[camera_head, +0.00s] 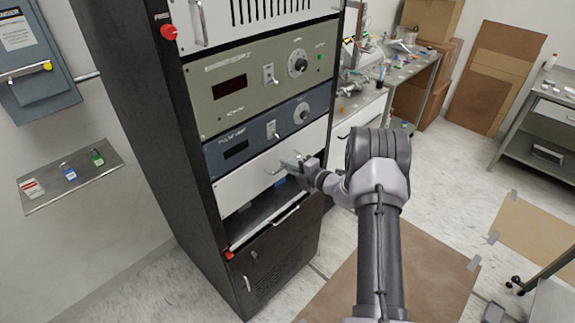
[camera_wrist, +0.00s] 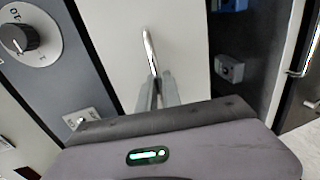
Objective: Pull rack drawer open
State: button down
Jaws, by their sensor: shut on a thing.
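The rack drawer has a plain white front (camera_head: 238,190) below the dark blue instrument panel in the tall black rack. Its metal handle (camera_head: 273,171) sits near the middle of the front. The white front (camera_wrist: 115,40) and the handle (camera_wrist: 149,45) also show in the wrist view. My gripper (camera_head: 290,164) reaches in from the right. Its fingers (camera_wrist: 154,92) are shut on one end of the handle. The drawer front looks about flush with the panels above. The inside of the drawer is hidden.
Below the drawer is an open dark bay (camera_head: 262,208), with a lower pull handle (camera_head: 286,216) and a black rack door (camera_head: 275,255). A workbench (camera_head: 360,108) stands behind the rack. Brown sheets (camera_head: 400,280) lie on the floor to the right. A wall box (camera_head: 35,60) hangs at left.

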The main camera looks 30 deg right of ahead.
dwell(0.4)
jog(key=f+p+v, duration=0.1)
jog(key=f+v, duration=0.1)
jog(key=v, duration=1.1)
jog(key=s+f+p+v, duration=0.1)
jog(key=f+p+v, duration=0.1)
jog(key=v, duration=1.1)
jog(key=shift+f, duration=0.55)
jog(key=shift+w+d, duration=0.1)
jog(key=shift+d, duration=0.05)
jog(key=c, duration=1.8)
grip_release()
jog(key=v, duration=1.7)
jog(key=shift+s, duration=0.25)
